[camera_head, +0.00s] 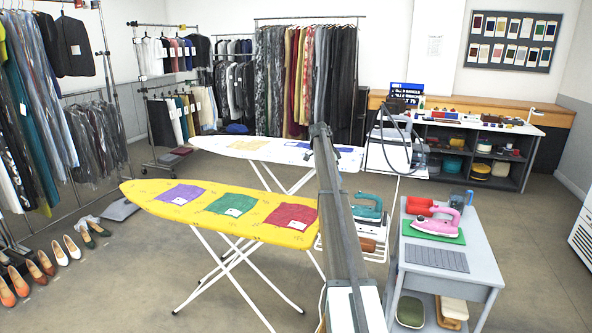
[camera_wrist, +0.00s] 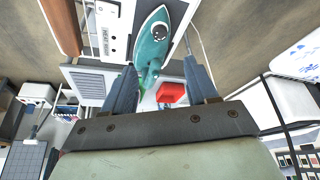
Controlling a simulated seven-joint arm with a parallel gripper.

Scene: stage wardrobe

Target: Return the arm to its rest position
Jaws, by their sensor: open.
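My gripper (camera_wrist: 159,66) is open in the wrist view, its two grey fingers apart with nothing held between them. Beyond the fingers a teal iron (camera_wrist: 154,44) lies on a light surface, with a red object (camera_wrist: 170,93) near it. In the head view my arm (camera_head: 345,220) rises from the bottom centre and runs away across the boards' right ends; I cannot make out the fingers there. The teal iron (camera_head: 368,207) shows just right of the arm, by the right end of the yellow ironing board (camera_head: 150,196).
The yellow board carries purple, green and red cloths. A white ironing board (camera_head: 215,143) stands behind it. A grey trolley (camera_head: 480,262) at right holds a pink iron (camera_head: 440,220) on a green mat. Clothes racks and shoes line the left. Floor at far right is clear.

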